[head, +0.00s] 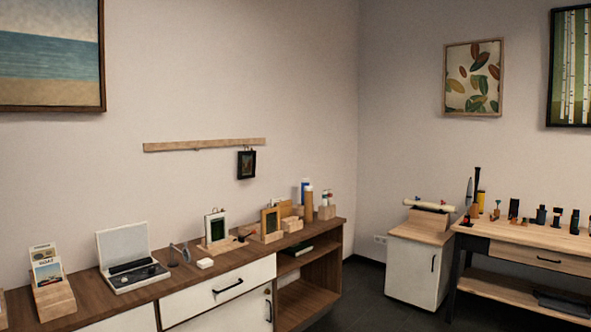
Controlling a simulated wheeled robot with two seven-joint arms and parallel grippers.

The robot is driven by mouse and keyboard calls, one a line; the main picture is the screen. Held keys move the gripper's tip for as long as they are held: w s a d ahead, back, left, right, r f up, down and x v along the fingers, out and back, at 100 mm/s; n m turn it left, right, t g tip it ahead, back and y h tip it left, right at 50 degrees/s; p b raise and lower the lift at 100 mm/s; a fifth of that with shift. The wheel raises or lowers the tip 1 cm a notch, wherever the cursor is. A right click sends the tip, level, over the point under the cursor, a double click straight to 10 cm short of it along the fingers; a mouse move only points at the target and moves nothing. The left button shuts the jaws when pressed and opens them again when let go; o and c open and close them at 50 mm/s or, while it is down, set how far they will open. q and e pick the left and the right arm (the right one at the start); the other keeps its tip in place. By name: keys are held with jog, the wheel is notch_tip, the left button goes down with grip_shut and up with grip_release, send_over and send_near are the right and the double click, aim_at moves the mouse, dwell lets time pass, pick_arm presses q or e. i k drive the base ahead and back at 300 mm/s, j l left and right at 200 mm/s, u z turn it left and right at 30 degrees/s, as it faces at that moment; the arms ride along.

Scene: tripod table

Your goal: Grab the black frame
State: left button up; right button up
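A small black frame (246,164) with a dark picture hangs on the wall in the head view, just below the right part of a wooden rail (204,145). It hangs upright and nothing touches it from the front. A larger picture with a dark frame (570,68) and pale tree trunks on green is cut off at the upper right edge. Neither of my grippers shows in the head view.
A long cabinet (215,288) with a wooden top runs along the left wall. It bears a white-framed picture (216,228), a wood-framed picture (270,222), an open grey case (130,262) and a card holder (50,285). A workbench (530,236) stands right; dark floor (375,308) lies between.

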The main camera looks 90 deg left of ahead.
aim_at(246, 160)
jog(key=u, duration=3.1)
jog(key=i+l+z, duration=0.4)
jog(key=i, duration=0.5)
jog(key=i+z, duration=0.45)
jog(key=i, duration=0.45)
jog(key=i+z, duration=0.1)
jog(key=i, duration=0.65)
jog(key=i+j+z, duration=0.1)
jog(key=i, duration=0.65)
jog(key=i+l+u, duration=0.15)
jog(key=i, duration=1)
jog(key=i+u, duration=0.3)
jog(key=u, duration=0.15)
jog(key=i+l+u, duration=0.15)
jog(key=u, duration=0.3)
jog(key=i+l+u, duration=0.25)
jog(key=u, duration=0.2)
jog(key=i, duration=0.1)
